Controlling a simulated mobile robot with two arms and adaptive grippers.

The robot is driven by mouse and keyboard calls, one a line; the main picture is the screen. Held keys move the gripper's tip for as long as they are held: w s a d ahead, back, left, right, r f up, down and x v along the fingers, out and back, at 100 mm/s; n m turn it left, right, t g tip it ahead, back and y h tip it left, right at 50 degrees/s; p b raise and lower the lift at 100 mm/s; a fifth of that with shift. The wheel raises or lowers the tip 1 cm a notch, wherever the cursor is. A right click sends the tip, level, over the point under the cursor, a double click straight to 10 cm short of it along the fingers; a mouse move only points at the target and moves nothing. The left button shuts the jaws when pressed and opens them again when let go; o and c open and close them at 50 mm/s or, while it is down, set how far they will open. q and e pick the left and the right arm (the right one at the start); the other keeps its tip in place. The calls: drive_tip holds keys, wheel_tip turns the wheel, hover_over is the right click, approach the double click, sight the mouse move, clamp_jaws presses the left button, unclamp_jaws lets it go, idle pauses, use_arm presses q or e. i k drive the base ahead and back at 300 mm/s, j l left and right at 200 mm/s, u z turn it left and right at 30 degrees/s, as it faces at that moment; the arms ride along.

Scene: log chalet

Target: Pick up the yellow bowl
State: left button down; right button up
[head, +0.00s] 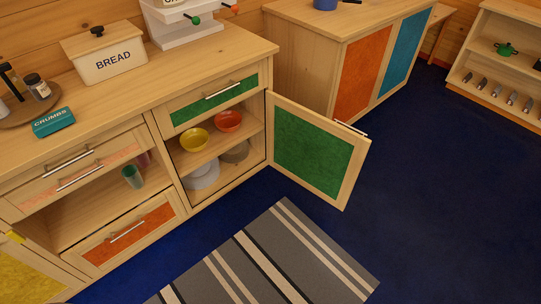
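The yellow bowl (194,140) sits upright on the upper shelf of an open cabinet, to the left of an orange-red bowl (228,121). The two bowls stand close together. The cabinet's green door (312,147) is swung open to the right, so the front of the shelf is uncovered. Neither of my grippers shows in the head view.
Grey and white dishes (203,175) stand on the shelf below. A green cup (132,176) stands in an open compartment to the left. A bread box (104,53) is on the counter (150,85). A striped rug (262,262) lies in front on open blue floor (430,190).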

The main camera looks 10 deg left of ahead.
sight(195, 140)
drive_tip(key=i+l+u, duration=0.2)
drive_tip(key=u, duration=0.3)
drive_tip(key=i+l+u, duration=0.1)
drive_tip(key=l+u, duration=0.25)
drive_tip(key=u, duration=0.15)
drive_tip(key=i+l+u, duration=0.1)
drive_tip(key=l+u, duration=0.65)
drive_tip(key=u, duration=0.2)
drive_tip(key=l+u, duration=0.1)
drive_tip(key=l, duration=0.35)
drive_tip(key=k+l+u, duration=0.15)
drive_tip(key=l, duration=0.3)
drive_tip(key=l+u, duration=0.1)
drive_tip(key=l, duration=0.35)
drive_tip(key=k+l+u, duration=0.1)
drive_tip(key=l, duration=0.3)
drive_tip(key=k+l+u, duration=0.1)
drive_tip(key=l, duration=0.35)
drive_tip(key=k+l+u, duration=0.15)
drive_tip(key=l, duration=0.25)
drive_tip(key=k+l, duration=0.1)
drive_tip(key=l, duration=0.25)
drive_tip(key=k+l, duration=0.15)
drive_tip(key=l, duration=0.2)
drive_tip(key=k+l, duration=0.1)
drive_tip(key=l, duration=0.25)
drive_tip(key=k+l, duration=0.1)
drive_tip(key=l, duration=0.25)
